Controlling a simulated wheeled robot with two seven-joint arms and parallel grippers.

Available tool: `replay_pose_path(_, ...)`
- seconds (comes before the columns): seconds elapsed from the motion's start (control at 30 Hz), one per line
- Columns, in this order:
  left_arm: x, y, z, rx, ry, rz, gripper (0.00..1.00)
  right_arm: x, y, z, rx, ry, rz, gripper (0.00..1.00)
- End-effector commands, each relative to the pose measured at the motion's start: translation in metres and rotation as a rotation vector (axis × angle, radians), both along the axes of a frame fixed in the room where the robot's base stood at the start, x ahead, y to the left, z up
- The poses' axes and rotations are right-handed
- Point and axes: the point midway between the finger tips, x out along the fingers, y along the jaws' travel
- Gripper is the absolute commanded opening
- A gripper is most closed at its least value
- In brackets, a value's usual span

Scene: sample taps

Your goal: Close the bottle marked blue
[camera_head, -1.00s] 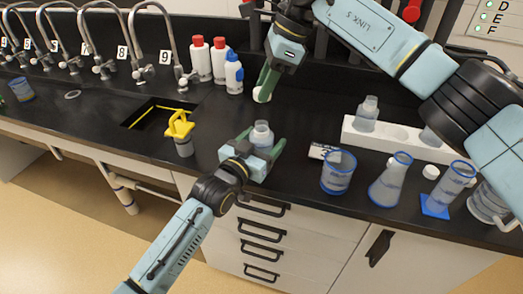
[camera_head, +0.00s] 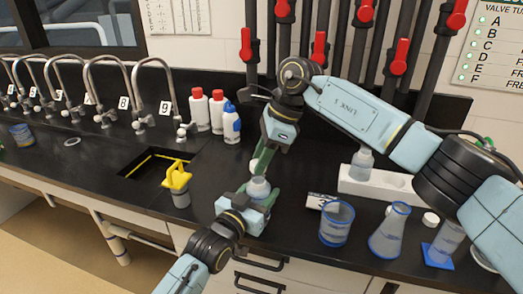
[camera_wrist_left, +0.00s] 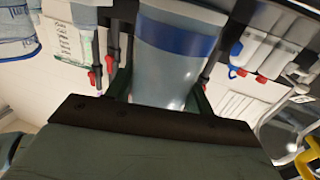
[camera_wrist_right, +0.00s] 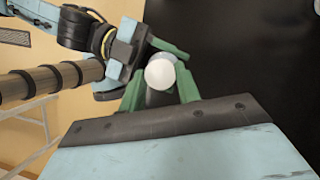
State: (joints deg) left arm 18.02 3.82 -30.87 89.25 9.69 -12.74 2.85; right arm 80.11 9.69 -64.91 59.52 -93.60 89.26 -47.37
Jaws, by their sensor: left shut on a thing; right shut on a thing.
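My left gripper (camera_head: 257,196) is shut on a small translucent bottle (camera_head: 258,187), held upright above the counter's front part. In the left wrist view this bottle (camera_wrist_left: 176,55) fills the middle and has a blue band around it. My right gripper (camera_head: 262,163) points down, shut on a white cap (camera_head: 255,165) just above the bottle's mouth. In the right wrist view the white cap (camera_wrist_right: 160,73) sits between the green fingertips, in line over the bottle, which it mostly hides. I cannot tell whether cap and bottle touch.
A yellow-topped container (camera_head: 178,182) stands left, by the sink. Two red-capped bottles (camera_head: 198,110) and a blue-capped one (camera_head: 231,124) stand behind. A beaker (camera_head: 336,224), a flask (camera_head: 389,232), a loose white cap (camera_head: 430,219) and a white rack (camera_head: 373,186) are right.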

Motion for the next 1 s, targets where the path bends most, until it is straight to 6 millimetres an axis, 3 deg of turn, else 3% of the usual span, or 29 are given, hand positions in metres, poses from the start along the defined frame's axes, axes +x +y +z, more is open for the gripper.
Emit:
replay_pose_path(0.43,0.0,0.0,0.0,0.001,0.001,0.0,0.12,0.0,0.0,0.001,0.0,-0.001,0.0,0.12)
replay_pose_path(0.8,0.0,0.0,0.0,0.001,0.001,0.0,0.12,0.0,0.0,-0.017,0.0,0.0,-0.001,0.12)
replay_pose_path(1.0,0.0,0.0,0.0,0.001,0.001,0.0,0.12,0.0,0.0,-0.017,0.0,0.0,0.0,0.12)
